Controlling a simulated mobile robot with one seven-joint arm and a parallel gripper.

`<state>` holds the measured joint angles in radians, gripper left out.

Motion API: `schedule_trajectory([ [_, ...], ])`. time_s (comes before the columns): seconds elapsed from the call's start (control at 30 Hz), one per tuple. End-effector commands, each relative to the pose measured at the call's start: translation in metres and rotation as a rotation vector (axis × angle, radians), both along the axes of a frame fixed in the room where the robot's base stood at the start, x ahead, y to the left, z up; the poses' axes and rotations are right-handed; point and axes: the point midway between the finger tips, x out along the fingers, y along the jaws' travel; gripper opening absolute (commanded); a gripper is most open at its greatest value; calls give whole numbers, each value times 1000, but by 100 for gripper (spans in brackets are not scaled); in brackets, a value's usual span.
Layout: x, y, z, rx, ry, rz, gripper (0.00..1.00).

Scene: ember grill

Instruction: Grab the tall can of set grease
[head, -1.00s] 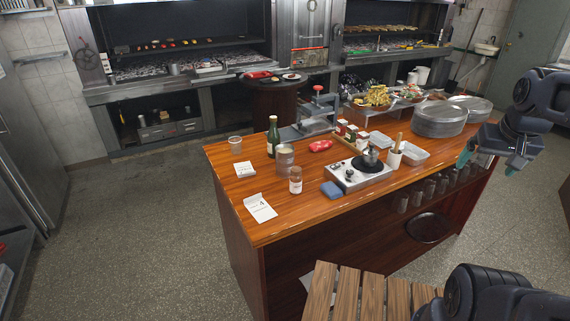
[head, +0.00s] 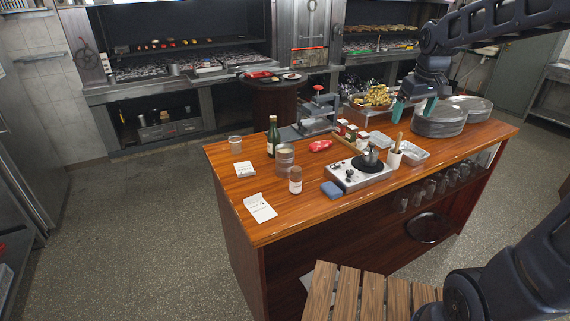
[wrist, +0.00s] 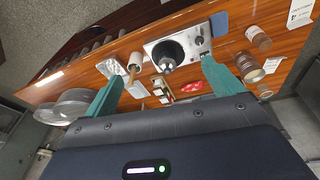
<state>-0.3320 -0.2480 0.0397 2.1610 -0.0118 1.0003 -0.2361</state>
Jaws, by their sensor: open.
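A tall metal can (head: 285,159), which looks like the can of set grease, stands upright on the left half of the wooden counter (head: 240,213). It stands beside a green bottle and behind a small labelled jar. Its label is too small to read. In the wrist view the can (wrist: 249,68) shows right of the right finger, apart from it. My gripper (head: 414,104) is open and empty, above the counter's right part near the plate stacks. Its teal fingers (wrist: 160,75) spread wide in the wrist view.
The green bottle (head: 273,136), labelled jar (head: 295,180) and red packet (head: 320,146) stand or lie close around the can.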

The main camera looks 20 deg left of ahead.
Motion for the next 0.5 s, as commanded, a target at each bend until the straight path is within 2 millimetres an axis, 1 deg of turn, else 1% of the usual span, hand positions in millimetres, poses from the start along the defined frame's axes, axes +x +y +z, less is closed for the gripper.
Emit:
schedule_trajectory([
  [0.03, 10, 17, -3, -8, 12, 39, 92],
  [0.17, 31, 58, -11, -27, 37, 141, 92],
  [0.2, 37, 72, -14, -33, 45, 173, 92],
  [0.27, 45, 92, -19, -42, 55, 219, 92],
  [0.3, 50, 106, -23, -47, 62, 250, 92],
  [0.37, 57, 128, -30, -55, 72, 297, 92],
  [0.4, 61, 142, -35, -61, 79, 328, 92],
  [0.47, 67, 164, -43, -69, 90, 374, 92],
  [0.5, 69, 180, -48, -75, 97, 407, 92],
])
